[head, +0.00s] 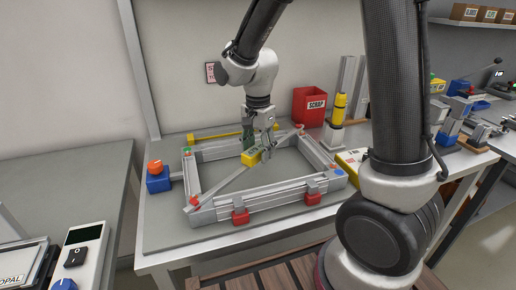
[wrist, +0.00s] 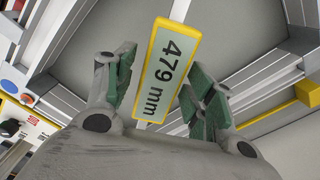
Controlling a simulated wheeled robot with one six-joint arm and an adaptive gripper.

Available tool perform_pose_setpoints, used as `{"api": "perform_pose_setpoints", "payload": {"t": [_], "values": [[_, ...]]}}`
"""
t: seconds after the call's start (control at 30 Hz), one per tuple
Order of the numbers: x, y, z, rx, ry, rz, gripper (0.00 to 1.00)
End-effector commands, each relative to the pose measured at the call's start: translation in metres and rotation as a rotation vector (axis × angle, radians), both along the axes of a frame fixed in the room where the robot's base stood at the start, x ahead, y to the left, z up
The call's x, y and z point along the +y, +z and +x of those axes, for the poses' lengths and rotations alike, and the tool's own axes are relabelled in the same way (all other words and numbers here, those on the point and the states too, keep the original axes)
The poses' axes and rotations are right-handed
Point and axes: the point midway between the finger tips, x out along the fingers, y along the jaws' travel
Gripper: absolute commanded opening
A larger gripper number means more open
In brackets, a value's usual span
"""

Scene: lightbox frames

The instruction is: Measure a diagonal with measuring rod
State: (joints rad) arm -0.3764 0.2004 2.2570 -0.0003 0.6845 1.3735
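A rectangular silver frame (head: 266,197) lies on the workbench, with small coloured marks at its corners. The measuring rod (head: 222,187) lies across it diagonally, from the front left corner towards the back right. Its yellow-edged display (head: 251,157) also shows in the wrist view (wrist: 167,66) and reads 479 mm. My gripper (head: 259,143) is over the rod at the display. In the wrist view its green-padded fingers (wrist: 157,75) stand apart on either side of the display, with gaps visible. Whether either finger touches the rod lower down is hidden.
Red clamps (head: 240,217) sit along the frame's front side. A blue box with an orange button (head: 157,177) stands left of it. A red scrap bin (head: 309,107) and a yellow bottle-like item (head: 339,108) stand behind. A yellow bar (head: 214,136) lies along the back.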

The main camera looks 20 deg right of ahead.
Motion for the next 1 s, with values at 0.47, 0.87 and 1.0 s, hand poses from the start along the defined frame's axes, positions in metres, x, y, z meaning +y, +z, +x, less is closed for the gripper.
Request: {"api": "perform_pose_setpoints", "payload": {"t": [0.47,0.87,1.0], "values": [[0.000,0.017,0.001,-0.003,0.000,0.001,0.60],[0.000,0.100,0.001,-0.003,0.000,0.001,0.60],[0.000,0.115,0.001,-0.001,0.000,0.001,0.60]]}}
